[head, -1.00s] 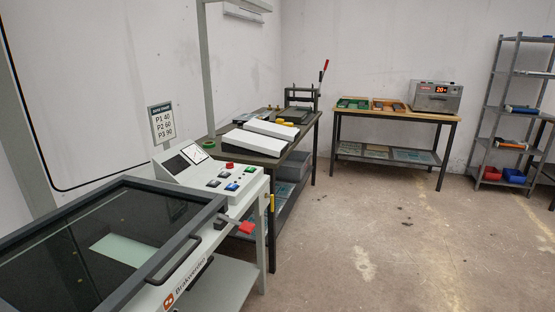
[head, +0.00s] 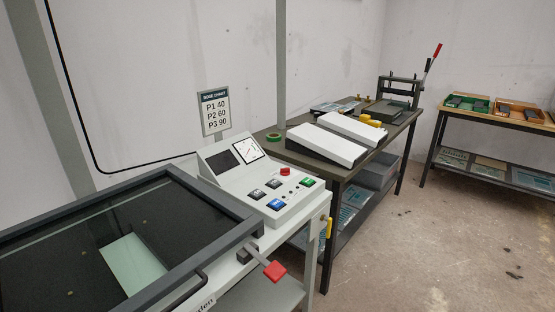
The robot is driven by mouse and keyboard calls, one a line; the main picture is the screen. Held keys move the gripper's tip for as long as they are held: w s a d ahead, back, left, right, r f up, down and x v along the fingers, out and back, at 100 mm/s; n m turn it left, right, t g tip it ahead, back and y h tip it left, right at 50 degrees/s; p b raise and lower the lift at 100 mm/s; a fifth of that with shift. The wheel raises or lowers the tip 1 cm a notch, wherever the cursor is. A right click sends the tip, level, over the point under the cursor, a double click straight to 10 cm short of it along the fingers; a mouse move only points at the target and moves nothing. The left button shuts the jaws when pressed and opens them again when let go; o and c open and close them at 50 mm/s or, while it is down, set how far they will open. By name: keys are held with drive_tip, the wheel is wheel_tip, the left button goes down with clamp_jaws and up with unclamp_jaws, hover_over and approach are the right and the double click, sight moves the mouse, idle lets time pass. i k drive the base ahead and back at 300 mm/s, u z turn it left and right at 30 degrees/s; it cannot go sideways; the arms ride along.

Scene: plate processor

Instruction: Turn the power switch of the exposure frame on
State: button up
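The exposure frame (head: 215,205) stands at the lower left in the head view, its dark glass lid closed over a pale green plate (head: 133,262). Its control panel (head: 250,190) has a dark display, a dial gauge, a red knob (head: 285,171), a green button (head: 308,182), a blue button (head: 276,204) and two dark buttons. A lever with a red handle (head: 274,270) sticks out at the front right. I cannot tell which control is the power switch or its setting. My gripper is not in view.
A dose chart sign (head: 215,109) stands behind the panel. A dark workbench (head: 330,170) with white sloped units and a lever press (head: 402,88) adjoins on the right. A wooden table (head: 490,122) stands at far right.

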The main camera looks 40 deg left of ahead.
sight(286, 171)
drive_tip(key=u, duration=0.5)
drive_tip(key=i, duration=1.05)
drive_tip(key=u, duration=0.9)
drive_tip(key=i, duration=0.4)
drive_tip(key=u, duration=0.2)
